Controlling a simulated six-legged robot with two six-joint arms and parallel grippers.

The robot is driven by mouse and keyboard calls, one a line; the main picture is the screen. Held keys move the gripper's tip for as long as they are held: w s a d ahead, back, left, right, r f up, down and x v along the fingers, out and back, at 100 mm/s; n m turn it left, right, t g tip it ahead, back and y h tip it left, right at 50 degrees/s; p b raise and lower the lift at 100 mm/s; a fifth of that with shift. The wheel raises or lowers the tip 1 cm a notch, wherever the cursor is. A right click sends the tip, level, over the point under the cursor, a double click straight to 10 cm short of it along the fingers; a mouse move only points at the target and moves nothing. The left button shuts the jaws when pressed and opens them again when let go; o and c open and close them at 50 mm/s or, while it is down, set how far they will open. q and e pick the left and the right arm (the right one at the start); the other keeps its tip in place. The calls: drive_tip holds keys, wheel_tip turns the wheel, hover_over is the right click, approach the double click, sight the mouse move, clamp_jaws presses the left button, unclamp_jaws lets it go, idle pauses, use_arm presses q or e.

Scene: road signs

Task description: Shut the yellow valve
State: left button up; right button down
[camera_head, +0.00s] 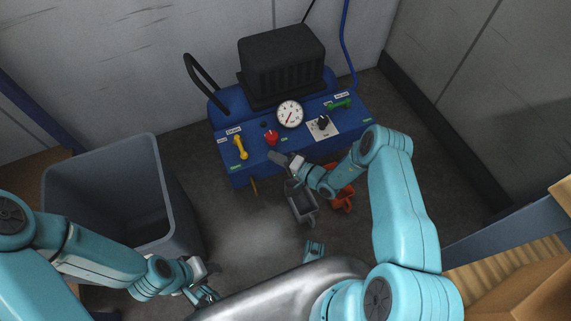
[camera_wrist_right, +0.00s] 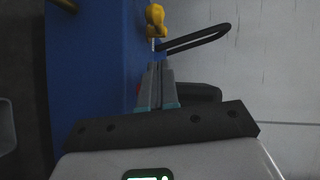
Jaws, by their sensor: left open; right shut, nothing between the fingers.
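The yellow valve (camera_head: 240,147) is a yellow lever handle on the left of the blue machine's (camera_head: 255,171) top panel. It also shows in the right wrist view (camera_wrist_right: 155,18), beyond the fingertips. My right gripper (camera_head: 276,158) is shut and empty, to the right of the valve and apart from it, near the panel's front edge. Its closed fingers (camera_wrist_right: 157,82) point toward the yellow valve in the right wrist view. My left gripper (camera_head: 207,291) is open, low in the head view and far from the machine.
A red knob (camera_head: 270,137) stands between the yellow valve and the gauge (camera_head: 289,114). A black knob (camera_head: 323,123) and a green valve (camera_head: 341,104) lie further right. A large grey bin (camera_head: 165,200) stands left of the machine. Grey and orange containers (camera_head: 301,202) (camera_head: 346,199) sit in front of it.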

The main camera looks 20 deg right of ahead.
sight(258, 163)
drive_tip(key=w+a, duration=0.1)
drive_tip(key=a, duration=0.1)
drive_tip(key=w+a+f+b, duration=0.1)
drive_tip(key=w+a, duration=0.1)
drive_tip(key=shift+a+b, duration=0.25)
drive_tip(key=shift+b, duration=0.05)
drive_tip(key=shift+a+f, duration=0.1)
drive_tip(key=shift+a, duration=0.35)
drive_tip(key=shift+a, duration=0.1)
